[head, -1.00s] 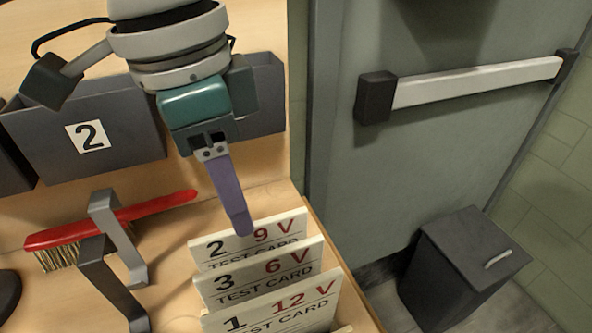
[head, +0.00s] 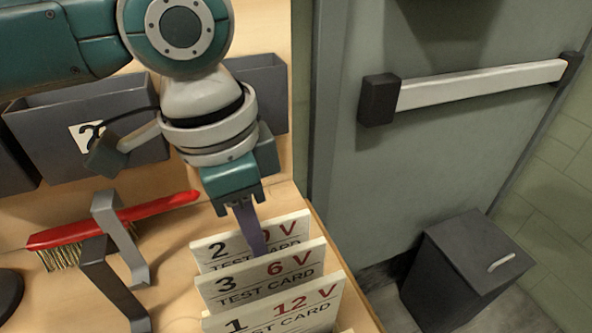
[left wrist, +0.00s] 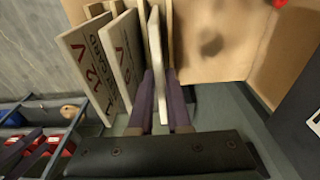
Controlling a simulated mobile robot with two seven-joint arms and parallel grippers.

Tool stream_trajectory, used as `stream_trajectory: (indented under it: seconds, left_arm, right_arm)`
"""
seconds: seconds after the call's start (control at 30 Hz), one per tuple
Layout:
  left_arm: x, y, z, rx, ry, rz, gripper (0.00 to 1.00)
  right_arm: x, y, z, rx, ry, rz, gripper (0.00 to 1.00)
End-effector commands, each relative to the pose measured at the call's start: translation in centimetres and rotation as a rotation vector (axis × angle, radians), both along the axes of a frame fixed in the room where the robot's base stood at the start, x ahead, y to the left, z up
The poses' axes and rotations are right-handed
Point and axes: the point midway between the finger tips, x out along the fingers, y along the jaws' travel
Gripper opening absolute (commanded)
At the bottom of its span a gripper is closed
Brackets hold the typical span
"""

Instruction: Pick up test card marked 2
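The test card marked 2, 9 V (head: 215,254), stands upright at the back of the row of white cards. In the left wrist view the card (left wrist: 154,45) shows nearly edge-on between the two purple fingers. My left gripper (head: 260,250) reaches down over this card's top edge. In the left wrist view the gripper (left wrist: 161,78) has one finger on each side of the card. A narrow gap shows on the right finger's side, so it looks open around the card. The fingers cover part of the card's print in the head view.
Test card 3 (head: 240,287) and test card 1 (head: 295,318) stand close in front. A red-handled brush (head: 75,233) and a grey bracket (head: 110,280) lie left. Grey bins (head: 130,160) line the back. A door and dark box (head: 460,270) are at right.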

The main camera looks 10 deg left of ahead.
Motion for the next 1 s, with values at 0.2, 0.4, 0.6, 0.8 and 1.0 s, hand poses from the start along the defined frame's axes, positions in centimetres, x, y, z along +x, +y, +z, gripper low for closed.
stream_trajectory:
  seconds: [0.2, 0.4, 0.6, 0.8, 1.0]
  left_arm:
    - [0.01, 0.02, 0.02, 0.000, 0.000, 0.000, 0.00]
    - [0.01, 0.02, 0.02, 0.000, 0.000, 0.000, 0.00]
    - [0.01, 0.02, 0.02, 0.000, 0.000, 0.000, 0.00]
    - [0.01, 0.01, 0.03, 0.000, 0.000, 0.000, 0.00]
    - [0.01, 0.01, 0.03, 0.000, 0.000, 0.000, 0.00]
  right_arm:
    - [0.02, -0.12, 0.00, -0.005, -0.001, 0.003, 0.68]
    - [0.03, -0.17, 0.00, -0.006, -0.001, 0.003, 0.68]
    - [0.03, -0.17, 0.01, -0.006, -0.001, 0.003, 0.68]
    - [0.04, -0.16, 0.01, -0.006, -0.001, 0.003, 0.68]
    - [0.04, -0.12, 0.01, -0.005, -0.001, 0.003, 0.68]
